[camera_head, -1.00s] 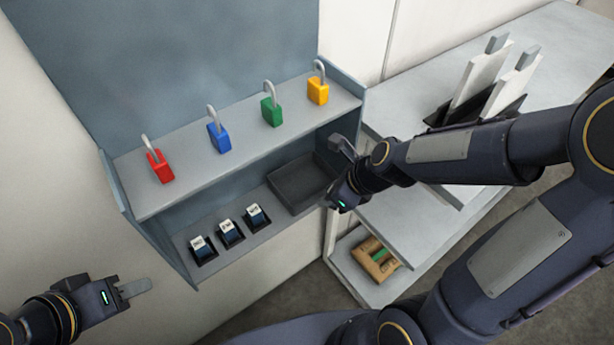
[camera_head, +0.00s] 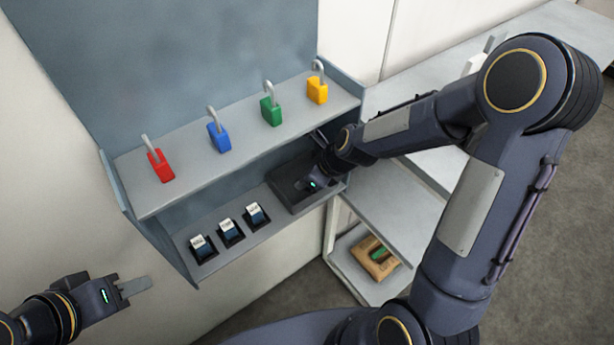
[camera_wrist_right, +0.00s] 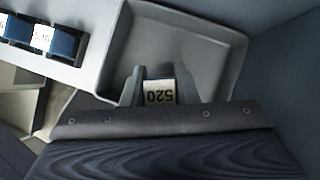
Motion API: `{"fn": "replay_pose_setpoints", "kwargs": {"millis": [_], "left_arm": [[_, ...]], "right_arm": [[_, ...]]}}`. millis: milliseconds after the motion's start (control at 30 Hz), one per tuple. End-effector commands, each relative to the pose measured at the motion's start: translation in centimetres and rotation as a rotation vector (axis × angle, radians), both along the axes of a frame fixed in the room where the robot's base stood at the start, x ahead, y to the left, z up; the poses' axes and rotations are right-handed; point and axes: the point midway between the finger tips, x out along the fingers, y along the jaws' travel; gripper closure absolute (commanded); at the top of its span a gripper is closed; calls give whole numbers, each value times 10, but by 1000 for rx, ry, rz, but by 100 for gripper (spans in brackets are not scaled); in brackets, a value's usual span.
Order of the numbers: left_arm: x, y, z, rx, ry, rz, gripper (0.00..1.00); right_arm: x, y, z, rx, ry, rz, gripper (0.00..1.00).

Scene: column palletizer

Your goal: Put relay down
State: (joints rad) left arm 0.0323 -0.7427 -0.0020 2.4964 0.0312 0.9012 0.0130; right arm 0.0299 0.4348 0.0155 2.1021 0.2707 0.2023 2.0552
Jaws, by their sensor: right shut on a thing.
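In the right wrist view my right gripper (camera_wrist_right: 152,90) is shut on a relay (camera_wrist_right: 160,92), a small block with a white label that seems to read 520 upside down. It is over a shallow dark tray (camera_wrist_right: 190,20) on the lower shelf. I cannot tell whether the relay touches the tray floor. In the head view the tray (camera_head: 283,192) is partly hidden by my right gripper (camera_head: 305,185), and the relay is hidden. My left gripper (camera_head: 134,288) is at the lower left, away from the shelf; its jaws look closely aligned and hold nothing visible.
Several blue relays with white labels, such as this one (camera_head: 229,230), stand in holders left of the tray. A brown box (camera_head: 374,258) lies lower right.

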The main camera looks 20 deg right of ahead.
Motion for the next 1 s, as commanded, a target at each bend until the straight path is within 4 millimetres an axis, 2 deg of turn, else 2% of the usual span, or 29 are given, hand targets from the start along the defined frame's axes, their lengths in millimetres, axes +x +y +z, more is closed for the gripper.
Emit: {"fn": "replay_pose_setpoints", "kwargs": {"millis": [500,533,700,1000], "left_arm": [[0,0,-9,0,0,0,64],[0,0,-9,0,0,0,64],[0,0,-9,0,0,0,64],[0,0,-7,0,0,0,64]], "right_arm": [[0,0,-12,0,0,0,100],[0,0,-12,0,0,0,72],[0,0,-12,0,0,0,51],[0,0,-9,0,0,0,51]]}}
